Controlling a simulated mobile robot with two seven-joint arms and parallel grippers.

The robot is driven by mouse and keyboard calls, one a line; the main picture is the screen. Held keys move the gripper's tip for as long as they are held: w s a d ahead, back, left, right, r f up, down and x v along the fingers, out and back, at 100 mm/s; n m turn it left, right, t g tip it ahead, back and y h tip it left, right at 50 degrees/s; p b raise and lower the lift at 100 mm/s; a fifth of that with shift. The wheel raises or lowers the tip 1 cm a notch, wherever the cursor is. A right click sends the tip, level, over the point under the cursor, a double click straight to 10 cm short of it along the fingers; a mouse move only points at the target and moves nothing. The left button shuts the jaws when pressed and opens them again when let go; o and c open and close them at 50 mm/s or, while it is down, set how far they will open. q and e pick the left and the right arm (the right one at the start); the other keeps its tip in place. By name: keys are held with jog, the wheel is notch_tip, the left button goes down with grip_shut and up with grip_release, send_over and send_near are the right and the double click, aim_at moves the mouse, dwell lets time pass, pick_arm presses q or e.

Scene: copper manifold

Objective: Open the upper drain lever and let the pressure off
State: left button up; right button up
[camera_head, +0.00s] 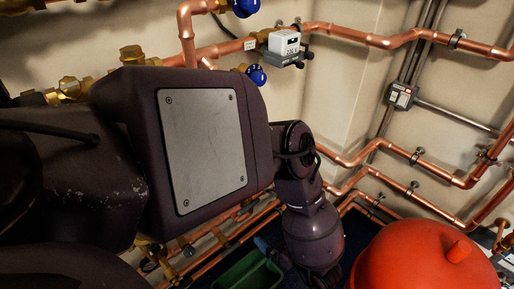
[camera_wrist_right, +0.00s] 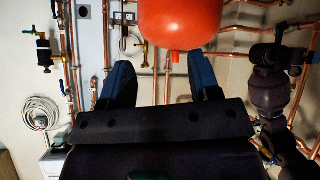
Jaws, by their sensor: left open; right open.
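I cannot single out the upper drain lever for sure. In the right wrist view a dark valve (camera_wrist_right: 43,52) with a small green handle (camera_wrist_right: 60,33) is at the upper left.
The red vessel (camera_head: 425,262) fills the lower right of the head view. Copper pipes (camera_head: 350,38) run along the walls. Blue-handled valves (camera_head: 256,75) and a grey-white box (camera_head: 284,44) sit up high. The green bin (camera_head: 247,272) is low. A coiled cable (camera_wrist_right: 40,112) hangs at left.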

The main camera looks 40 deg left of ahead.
aim_at(252, 206)
pick_arm(q)
jog(key=a, duration=0.3)
jog(key=w+a+b, duration=0.1)
jog(key=a, duration=0.7)
jog(key=shift+w+r+b, duration=0.2)
jog(key=shift+b, duration=0.15)
jog(key=c, duration=0.9)
